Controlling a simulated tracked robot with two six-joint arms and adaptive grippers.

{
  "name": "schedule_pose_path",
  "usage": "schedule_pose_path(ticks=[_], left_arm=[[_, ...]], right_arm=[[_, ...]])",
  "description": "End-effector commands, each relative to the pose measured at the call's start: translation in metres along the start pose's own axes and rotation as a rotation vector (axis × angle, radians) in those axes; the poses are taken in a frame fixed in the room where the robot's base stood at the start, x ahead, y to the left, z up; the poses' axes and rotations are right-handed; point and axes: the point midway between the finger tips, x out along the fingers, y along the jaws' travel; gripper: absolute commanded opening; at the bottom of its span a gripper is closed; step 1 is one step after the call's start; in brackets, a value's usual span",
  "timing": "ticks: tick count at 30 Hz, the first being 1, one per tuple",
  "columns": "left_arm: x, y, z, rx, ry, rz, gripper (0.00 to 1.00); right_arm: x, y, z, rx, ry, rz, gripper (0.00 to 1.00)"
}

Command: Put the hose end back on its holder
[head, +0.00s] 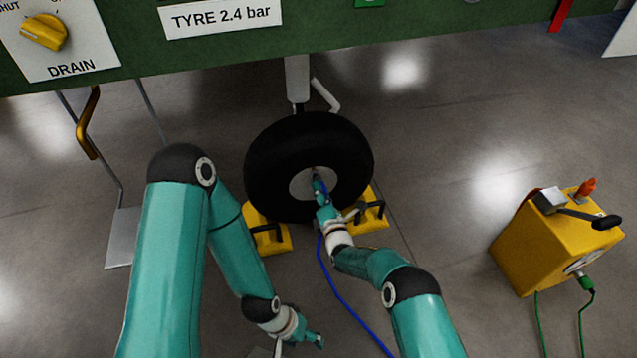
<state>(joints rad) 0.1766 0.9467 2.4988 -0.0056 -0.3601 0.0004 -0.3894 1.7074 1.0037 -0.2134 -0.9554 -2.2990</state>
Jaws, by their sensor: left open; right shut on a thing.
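A blue hose (345,297) runs up from the bottom edge to my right gripper (319,187). The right gripper is shut on the hose end, in front of the grey hub (301,184) of a black tyre (270,165). The hose end is mostly hidden by the fingers; I cannot tell if it touches the hub's valve. My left gripper (318,340) is open low in the picture, below the right one and apart from the tyre. I cannot make out the hose end's holder for certain.
Two yellow chocks, left (270,238) and right (368,218), sit against the tyre. A yellow box (533,248) with a black lever and green hoses stands at right. A green panel (400,28) with a yellow DRAIN knob (43,32) spans the top. Floor between tyre and box is clear.

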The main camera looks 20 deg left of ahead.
Motion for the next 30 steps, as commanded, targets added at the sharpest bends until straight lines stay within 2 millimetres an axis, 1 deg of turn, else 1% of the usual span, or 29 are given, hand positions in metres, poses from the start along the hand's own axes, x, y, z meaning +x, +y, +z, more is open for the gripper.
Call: schedule_pose_path(ticks=[6, 15, 19, 30], left_arm=[[-0.015, 0.005, 0.0, 0.0, 0.0, 0.0, 0.64], [-0.03, 0.011, 0.0, 0.0, 0.0, 0.0, 0.64], [-0.032, 0.011, 0.0, 0.0, 0.0, 0.0, 0.64], [-0.031, 0.011, 0.0, 0.0, 0.0, 0.0, 0.64]], right_arm=[[-0.01, 0.002, 0.002, 0.0, 0.001, -0.002, 0.0], [-0.025, 0.002, 0.001, 0.001, 0.0, -0.002, 0.0], [-0.028, 0.001, 0.001, 0.001, 0.0, -0.001, 0.0], [-0.028, 0.0, 0.0, 0.0, 0.0, 0.0, 0.0]])
